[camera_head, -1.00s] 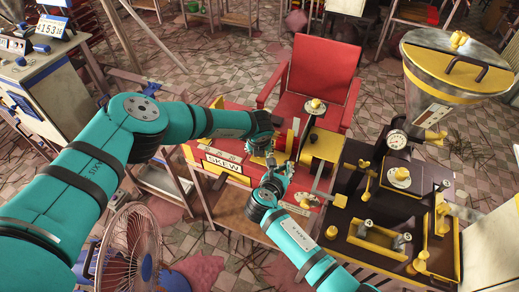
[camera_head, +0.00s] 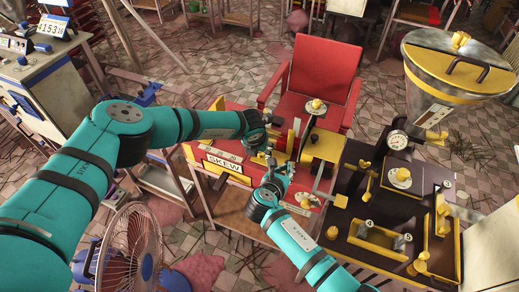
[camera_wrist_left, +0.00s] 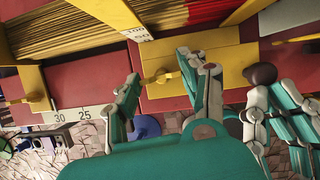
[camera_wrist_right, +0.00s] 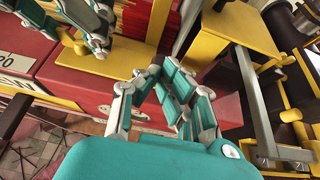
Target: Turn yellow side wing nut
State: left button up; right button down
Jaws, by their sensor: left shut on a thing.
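The yellow side wing nut (camera_wrist_left: 160,77) is on the face of a red and yellow extruder box in the left wrist view. My left gripper (camera_wrist_left: 160,82) has a finger on either side of it and is shut on it. In the head view my left gripper (camera_head: 268,152) is at the front of the red machine, and hides the wing nut. My right gripper (camera_head: 282,172) is just below and right of it.
The red machine (camera_head: 225,160) bears a "SKEW" label and yellow incense sticks (camera_wrist_left: 80,30). A black workbench (camera_head: 370,205) with yellow knobs is at right. A metal hopper (camera_head: 445,80) stands behind it. A fan (camera_head: 130,245) stands at lower left. My two grippers are close together.

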pick_arm(q)
jog(key=o, duration=1.2)
jog(key=v, duration=1.2)
jog(key=v, duration=1.2)
jog(key=shift+r, duration=0.1)
pick_arm(e)
jog(key=shift+s, duration=0.1)
